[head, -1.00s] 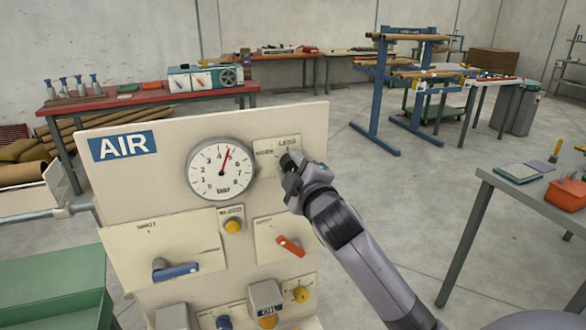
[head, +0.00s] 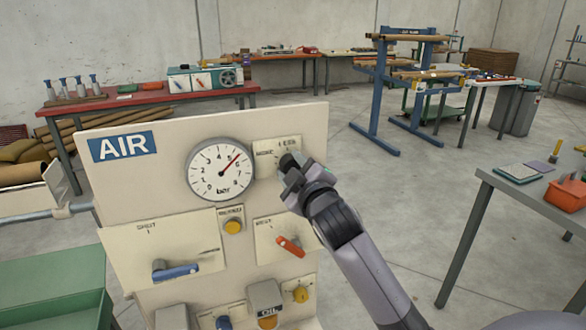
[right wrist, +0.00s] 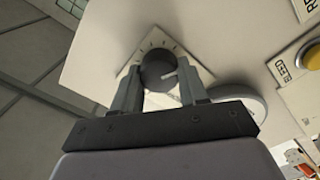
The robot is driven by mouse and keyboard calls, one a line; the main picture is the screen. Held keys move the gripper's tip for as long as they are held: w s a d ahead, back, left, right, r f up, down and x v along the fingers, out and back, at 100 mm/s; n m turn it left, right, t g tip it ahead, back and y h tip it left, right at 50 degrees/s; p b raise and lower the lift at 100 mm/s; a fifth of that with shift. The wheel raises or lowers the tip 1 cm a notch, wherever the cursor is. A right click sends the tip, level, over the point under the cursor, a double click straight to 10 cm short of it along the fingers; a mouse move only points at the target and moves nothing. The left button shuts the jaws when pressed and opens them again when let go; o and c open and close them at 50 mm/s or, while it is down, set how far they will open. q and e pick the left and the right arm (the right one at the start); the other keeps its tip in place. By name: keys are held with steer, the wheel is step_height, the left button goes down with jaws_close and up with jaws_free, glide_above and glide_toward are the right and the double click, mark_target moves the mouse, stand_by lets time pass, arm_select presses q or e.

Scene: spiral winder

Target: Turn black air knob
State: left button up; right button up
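The black air knob (right wrist: 158,70) sits on a cream plate with tick marks on the panel. In the right wrist view a pale pointer line on it points to the right. My right gripper (right wrist: 158,78) has one finger on each side of the knob and appears shut on it. In the head view the right gripper (head: 291,168) covers most of the knob at the panel's upper right. The round air gauge (head: 221,169) is left of it, its needle pointing up and right between 5 and 6. My left gripper is not in view.
The panel (head: 190,124) also carries a blue lever (head: 176,271), a red lever (head: 290,246) and yellow buttons below the gauge. A green box (head: 50,280) stands at lower left. A grey table (head: 520,205) stands at right, with open floor between.

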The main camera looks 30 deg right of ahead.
steer(key=o, duration=0.4)
steer(key=shift+o, duration=0.2)
steer(key=b+v, duration=0.1)
steer(key=v, duration=0.6)
stand_by(0.4)
steer(key=s+a+f+m+g+y, duration=0.1)
steer(key=s+a+f+g+y, duration=0.15)
steer(key=f, duration=0.85)
steer(key=s+a+f+g+y, duration=0.15)
steer(key=s+a+f, duration=0.25)
steer(key=f, duration=0.7)
steer(key=s+a+f+m+g+y, duration=0.1)
steer(key=s+a+f+m, duration=0.1)
steer(key=s+f, duration=0.4)
steer(key=s+a+f+m+g+y, duration=0.1)
steer(key=s+a+f+g, duration=0.1)
steer(key=s+a+f, duration=0.2)
step_height(320, 180, down, 4)
steer(key=s, duration=0.3)
steer(key=shift+r+m+y, duration=0.2)
steer(key=shift+m+y, duration=0.1)
steer(key=shift+m, duration=0.1)
